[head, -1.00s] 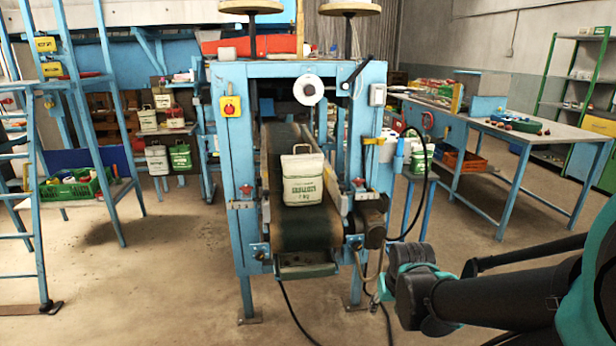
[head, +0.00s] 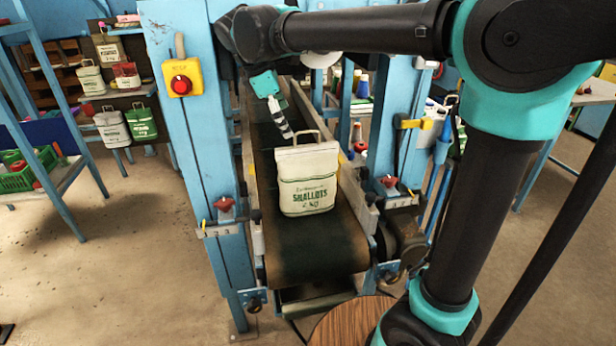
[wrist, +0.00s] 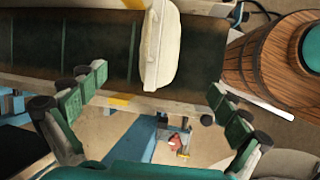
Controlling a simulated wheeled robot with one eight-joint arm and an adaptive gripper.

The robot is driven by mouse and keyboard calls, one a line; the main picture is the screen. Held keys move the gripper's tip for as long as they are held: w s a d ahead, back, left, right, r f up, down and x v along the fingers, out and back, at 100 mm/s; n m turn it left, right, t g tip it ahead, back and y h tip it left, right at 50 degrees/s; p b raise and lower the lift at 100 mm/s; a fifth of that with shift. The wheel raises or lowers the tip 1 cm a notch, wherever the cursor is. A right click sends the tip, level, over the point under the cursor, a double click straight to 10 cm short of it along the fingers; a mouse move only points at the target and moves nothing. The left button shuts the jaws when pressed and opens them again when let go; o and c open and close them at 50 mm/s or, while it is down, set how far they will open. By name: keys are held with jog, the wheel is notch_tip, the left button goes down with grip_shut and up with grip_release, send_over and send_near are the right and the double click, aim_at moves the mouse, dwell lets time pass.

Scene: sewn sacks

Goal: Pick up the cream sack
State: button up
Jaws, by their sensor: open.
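The cream sack (head: 307,180) with green "SHALLOTS" print and a loop handle stands upright on the dark conveyor belt (head: 315,255). My gripper (head: 279,112) is just behind and to the upper left of the sack in the head view, partly hidden by my arm. In the wrist view my gripper (wrist: 158,84) is open and empty, its two fingers spread wide apart. The sack (wrist: 163,40) shows there as a narrow pale shape beyond the fingertips, in line with the space between them. I see no finger touching it.
Blue machine posts (head: 200,150) stand on both sides of the belt, with metal side rails close to the sack. A yellow box with a red button (head: 180,84) is on the left post. Other sacks, including a green one (head: 141,123), are on shelves at left.

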aim_at(300, 148)
jog(key=x, duration=1.1)
jog(key=shift+w+a, duration=0.2)
jog(key=shift+s+x, duration=0.15)
jog(key=shift+x, duration=1.25)
jog(key=shift+s+x, duration=0.15)
jog(key=shift+x, duration=1.25)
jog(key=shift+a+f, duration=0.1)
jog(key=shift+a, duration=0.05)
jog(key=c, duration=1.9)
